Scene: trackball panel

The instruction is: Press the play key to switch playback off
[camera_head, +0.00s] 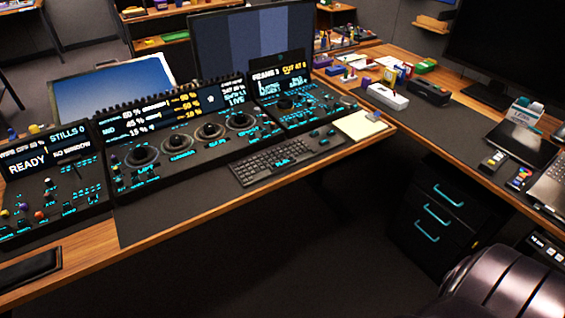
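The black trackball panel (185,162) stands on the wooden desk at the left and middle, with several round trackballs and cyan-lit keys under its screens. Its right section (292,112) has a screen that seems to read "FRAME 3" and "CUT AT 8". In front of it lies a dark keyboard (285,160). A cyan label on the keyboard (282,162) looks like "PLAY", but is too small to read surely. Whether playback is on cannot be told. Neither of my grippers is in view.
A left section (50,185) reads "READY". A large monitor (250,42) stands behind the panel. A notepad (360,125) lies right of the keyboard. A black drawer cabinet (436,213) stands under the right desk. A dark tablet (28,268) lies at the front left. The floor in front is clear.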

